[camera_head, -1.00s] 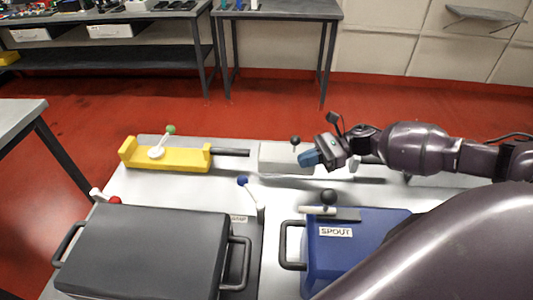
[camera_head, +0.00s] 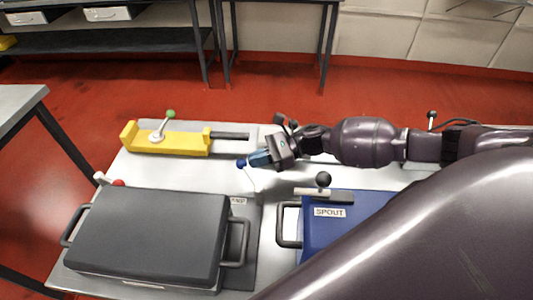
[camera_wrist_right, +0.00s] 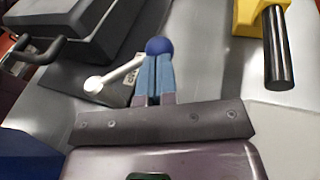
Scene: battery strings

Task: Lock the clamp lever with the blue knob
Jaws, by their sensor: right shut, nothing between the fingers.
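The blue knob (camera_head: 242,164) tops a pale clamp lever (camera_head: 251,181) that stands tilted up beside the dark grey case (camera_head: 150,236). My right gripper (camera_head: 256,160) is shut and empty, with its blue fingertips right at the knob. In the right wrist view the knob (camera_wrist_right: 158,46) shows just beyond the closed fingertips (camera_wrist_right: 157,66). I cannot tell whether they touch. The white lever (camera_wrist_right: 115,76) shows to the left of the fingers there. My left gripper is not in view.
A yellow clamp (camera_head: 170,143) with a green-knobbed lever (camera_head: 169,120) stands at the back left. A blue box labelled SPOUT (camera_head: 345,225) with a black knob (camera_head: 323,179) stands to the right. A red-knobbed lever (camera_head: 115,182) is at the left. Bare tabletop (camera_head: 205,172) lies behind the case.

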